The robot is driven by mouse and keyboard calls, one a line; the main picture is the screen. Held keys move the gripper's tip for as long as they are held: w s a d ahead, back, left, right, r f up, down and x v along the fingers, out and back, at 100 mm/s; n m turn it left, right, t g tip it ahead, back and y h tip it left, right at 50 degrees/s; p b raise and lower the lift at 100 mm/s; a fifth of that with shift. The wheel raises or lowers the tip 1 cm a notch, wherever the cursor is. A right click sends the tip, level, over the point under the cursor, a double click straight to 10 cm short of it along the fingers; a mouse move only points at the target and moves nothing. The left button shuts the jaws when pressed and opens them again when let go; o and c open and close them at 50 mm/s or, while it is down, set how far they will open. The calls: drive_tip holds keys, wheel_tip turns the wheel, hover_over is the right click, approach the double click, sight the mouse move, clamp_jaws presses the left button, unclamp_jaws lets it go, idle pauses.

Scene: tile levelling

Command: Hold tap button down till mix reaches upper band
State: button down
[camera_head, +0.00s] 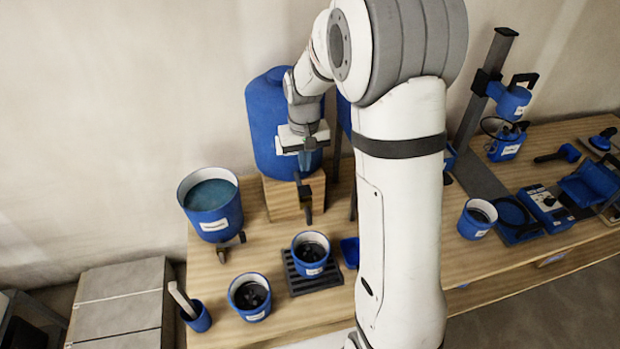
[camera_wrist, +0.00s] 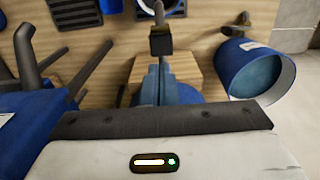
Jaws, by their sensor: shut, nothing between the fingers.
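The large blue tank (camera_head: 265,125) stands on a wooden block (camera_head: 285,203), with a dark tap (camera_head: 305,196) at its front. My gripper (camera_head: 304,166) is shut and empty, pointing down just above the tap, in front of the tank. In the wrist view the fingertips (camera_wrist: 160,72) are close together near the dark tap (camera_wrist: 160,42); I cannot tell whether they touch it. A labelled blue cup (camera_head: 312,268) with dark contents stands on a black grate (camera_head: 300,285) below the tap. Its mix level and bands are too small to read. No stream shows.
A blue bucket (camera_head: 211,222) of teal liquid stands left of the tank. Another dark-filled cup (camera_head: 250,313) and a small blue holder (camera_head: 198,318) stand at the front left. A black stand (camera_head: 480,170), a cup (camera_head: 477,219) and blue equipment occupy the right.

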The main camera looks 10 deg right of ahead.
sight(305, 189)
wheel_tip(305, 189, down, 7)
drive_tip(key=shift+f+p, duration=0.1)
drive_tip(key=shift+p, duration=0.45)
